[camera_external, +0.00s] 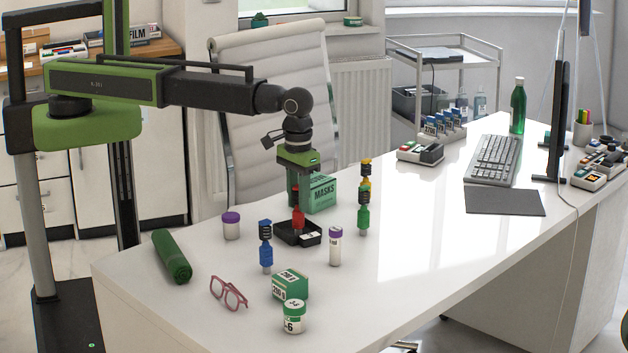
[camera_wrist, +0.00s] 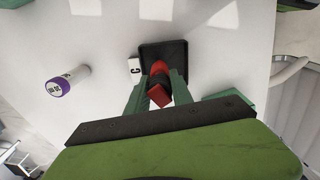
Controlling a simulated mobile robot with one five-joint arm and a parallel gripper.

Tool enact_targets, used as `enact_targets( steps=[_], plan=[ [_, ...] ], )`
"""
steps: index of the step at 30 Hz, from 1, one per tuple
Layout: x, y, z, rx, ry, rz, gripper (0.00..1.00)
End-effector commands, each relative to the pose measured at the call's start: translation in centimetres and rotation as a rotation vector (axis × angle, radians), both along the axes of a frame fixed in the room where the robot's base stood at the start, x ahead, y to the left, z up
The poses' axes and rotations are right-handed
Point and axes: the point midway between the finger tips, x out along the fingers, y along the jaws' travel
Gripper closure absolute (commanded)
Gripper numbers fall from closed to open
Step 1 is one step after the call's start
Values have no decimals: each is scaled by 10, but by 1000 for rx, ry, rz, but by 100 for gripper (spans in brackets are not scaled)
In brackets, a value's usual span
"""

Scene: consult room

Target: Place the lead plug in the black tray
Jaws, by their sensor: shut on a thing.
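The lead plug, red with a dark band (camera_external: 298,220), is upright between the fingers of my gripper (camera_external: 297,190). My gripper is shut on it. The small square black tray (camera_external: 285,239) is on the white desk, directly beneath. In the wrist view the plug (camera_wrist: 158,96) overlaps the near part of the black tray (camera_wrist: 176,44), between the two green fingertips (camera_wrist: 160,80). The plug's lower end is at or just above the tray floor; I cannot tell whether it touches.
A blue plug (camera_external: 265,247), a green plug (camera_external: 363,219), and a purple-capped white tube (camera_external: 336,247) stand near the tray. A purple-lidded jar (camera_external: 231,226) is left of it, a green masks box (camera_external: 321,193) behind. Pink glasses (camera_external: 228,293) lie in front. The desk's right-middle is clear.

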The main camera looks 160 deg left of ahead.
Motion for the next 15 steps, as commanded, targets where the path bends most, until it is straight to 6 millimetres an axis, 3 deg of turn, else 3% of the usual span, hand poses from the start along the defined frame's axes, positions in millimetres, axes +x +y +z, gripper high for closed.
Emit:
enact_targets(
  steps=[4,5,9,15],
  plan=[
    [0,0,-4,0,0,0,100],
    [0,0,-3,0,0,0,70],
    [0,0,-2,0,0,0,52],
    [0,0,-2,0,0,0,51]
  ],
)
